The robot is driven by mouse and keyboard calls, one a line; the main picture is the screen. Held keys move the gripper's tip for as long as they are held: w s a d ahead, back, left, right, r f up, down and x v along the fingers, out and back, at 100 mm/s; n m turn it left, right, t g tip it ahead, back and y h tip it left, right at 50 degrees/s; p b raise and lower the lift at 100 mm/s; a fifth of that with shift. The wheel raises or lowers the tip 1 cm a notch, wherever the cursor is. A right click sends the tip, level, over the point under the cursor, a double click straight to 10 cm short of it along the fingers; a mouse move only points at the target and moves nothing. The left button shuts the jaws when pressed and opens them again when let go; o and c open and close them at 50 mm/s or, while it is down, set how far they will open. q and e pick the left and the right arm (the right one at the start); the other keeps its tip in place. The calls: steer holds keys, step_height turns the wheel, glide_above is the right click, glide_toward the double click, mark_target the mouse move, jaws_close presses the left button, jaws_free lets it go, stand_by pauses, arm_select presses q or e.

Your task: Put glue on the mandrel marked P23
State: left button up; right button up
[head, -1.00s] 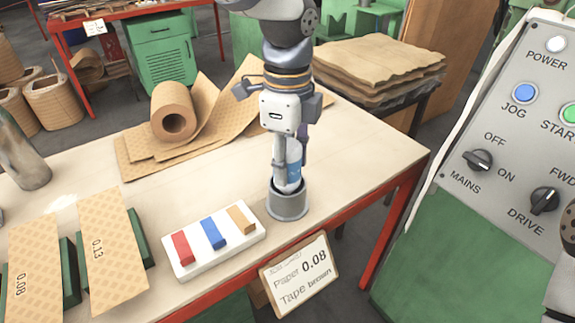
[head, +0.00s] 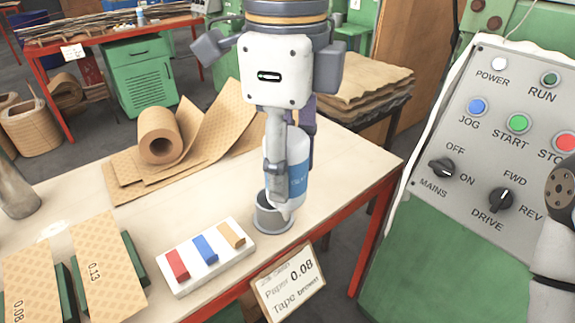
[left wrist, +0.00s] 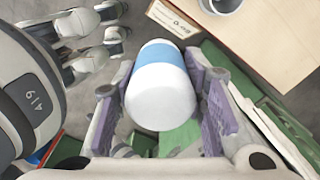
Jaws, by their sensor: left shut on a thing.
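My left gripper (head: 285,170) is shut on a white glue bottle with a blue band (head: 297,180). The bottle is upright, nozzle down, and overlaps the grey cup (head: 268,222) in the head view. In the left wrist view the bottle (left wrist: 160,95) sits between the two purple finger pads, and the grey cup (left wrist: 222,5) shows apart from it at the top edge. I see no mandrel and no P23 mark in these frames. My right gripper is not in view; part of my right arm shows at the right edge.
A white tray (head: 240,262) with red, blue and tan blocks stands beside the cup on the table (head: 140,215). A card reading Paper 0.08, Tape brown (head: 290,283) is at the table's front edge. Paper rolls lie behind. A control panel (head: 470,140) stands at right.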

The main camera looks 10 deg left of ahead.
arm_select(q)
steer(key=shift+r, duration=2.35)
